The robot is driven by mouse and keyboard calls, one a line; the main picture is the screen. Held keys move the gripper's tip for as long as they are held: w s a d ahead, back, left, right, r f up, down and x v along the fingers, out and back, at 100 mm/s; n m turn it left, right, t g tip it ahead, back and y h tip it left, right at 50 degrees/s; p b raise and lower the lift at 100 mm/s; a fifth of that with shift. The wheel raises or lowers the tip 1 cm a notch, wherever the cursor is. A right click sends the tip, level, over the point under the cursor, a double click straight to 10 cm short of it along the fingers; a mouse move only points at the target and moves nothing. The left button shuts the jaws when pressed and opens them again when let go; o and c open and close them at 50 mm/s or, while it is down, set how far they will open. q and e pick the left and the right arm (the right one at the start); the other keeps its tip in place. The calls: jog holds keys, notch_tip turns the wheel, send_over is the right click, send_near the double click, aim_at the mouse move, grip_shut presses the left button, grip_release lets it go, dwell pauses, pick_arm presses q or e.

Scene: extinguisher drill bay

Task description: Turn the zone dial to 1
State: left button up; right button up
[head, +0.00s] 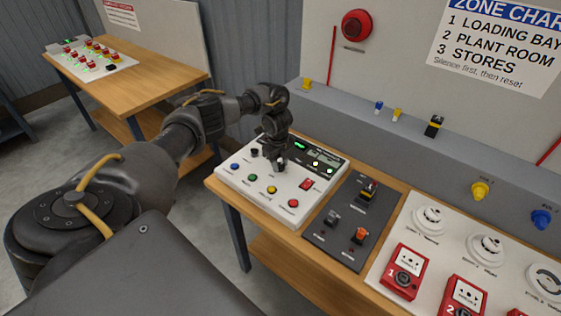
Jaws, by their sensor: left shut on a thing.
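A white control panel (232,187) lies on the wooden bench, with coloured buttons, a red switch and a small lit display (325,158). My left gripper (281,165) reaches down onto the middle of this panel. Its jaws are shut on a small dark knob, which I take to be the zone dial. The fingers hide most of it, so I cannot read its setting. Another small black knob (254,153) stands on the panel just left of the gripper. My right gripper is not in view.
Right of the panel are a dark switch plate (328,236) and a white board with detectors and red call points (404,270). A grey ledge (330,106) runs behind. A zone chart (500,45) hangs on the wall. Another bench (150,80) stands at the back left.

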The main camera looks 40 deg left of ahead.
pick_arm(q)
jog(key=shift+a, duration=0.1)
dwell(0.3)
jog(key=o, duration=1)
jog(key=shift+c, duration=0.2)
jog(key=shift+r, duration=0.35)
notch_tip(320, 180, up, 10)
jog(key=shift+s+p, duration=0.3)
jog(key=shift+p, duration=0.05)
